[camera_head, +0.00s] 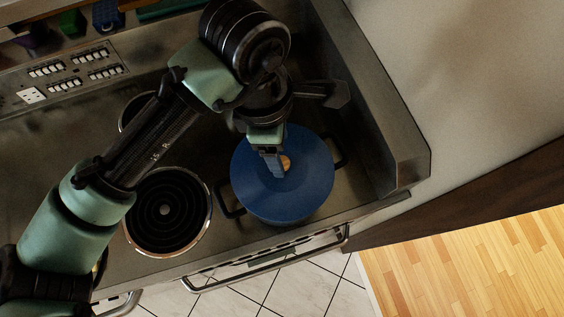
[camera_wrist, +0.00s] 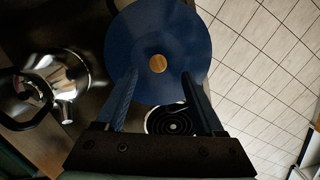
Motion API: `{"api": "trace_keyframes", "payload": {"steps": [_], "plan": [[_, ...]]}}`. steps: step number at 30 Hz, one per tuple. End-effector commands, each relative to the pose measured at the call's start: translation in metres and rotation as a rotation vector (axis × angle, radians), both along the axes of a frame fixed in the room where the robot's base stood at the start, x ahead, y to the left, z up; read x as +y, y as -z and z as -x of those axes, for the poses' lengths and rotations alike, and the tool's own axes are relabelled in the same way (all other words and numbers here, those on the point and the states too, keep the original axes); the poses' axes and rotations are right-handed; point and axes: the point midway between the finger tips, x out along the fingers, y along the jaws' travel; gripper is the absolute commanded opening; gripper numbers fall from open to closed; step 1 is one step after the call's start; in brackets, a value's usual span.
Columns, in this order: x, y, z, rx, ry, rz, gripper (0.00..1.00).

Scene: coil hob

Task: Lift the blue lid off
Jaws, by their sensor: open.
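The blue lid (camera_head: 300,198) sits on a pot with dark side handles on the right part of the hob. Its round wooden knob (camera_head: 286,164) is at the centre, partly hidden by a finger in the head view. My gripper (camera_head: 277,166) points down over the lid. In the wrist view the lid (camera_wrist: 158,25) fills the top middle, and the knob (camera_wrist: 158,63) shows between the tips of my open gripper (camera_wrist: 160,74). The jaws hold nothing. I cannot tell whether the tips touch the lid. The pot body is mostly hidden under the lid.
A coil burner (camera_head: 165,210) lies bare left of the pot. A shiny kettle (camera_wrist: 45,85) shows at left in the wrist view. The raised metal side of the stove (camera_head: 375,110) stands right of the pot. The oven handle (camera_head: 265,262) runs along the front.

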Motion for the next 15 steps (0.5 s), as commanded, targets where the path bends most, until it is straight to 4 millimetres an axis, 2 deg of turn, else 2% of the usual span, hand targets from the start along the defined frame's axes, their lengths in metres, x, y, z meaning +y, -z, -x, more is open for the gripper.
{"api": "trace_keyframes", "payload": {"steps": [5, 15], "plan": [[0.001, 0.01, 0.0, 0.0, -0.002, -0.001, 0.7], [-0.002, 0.051, -0.001, 0.0, 0.0, 0.0, 0.7]]}}
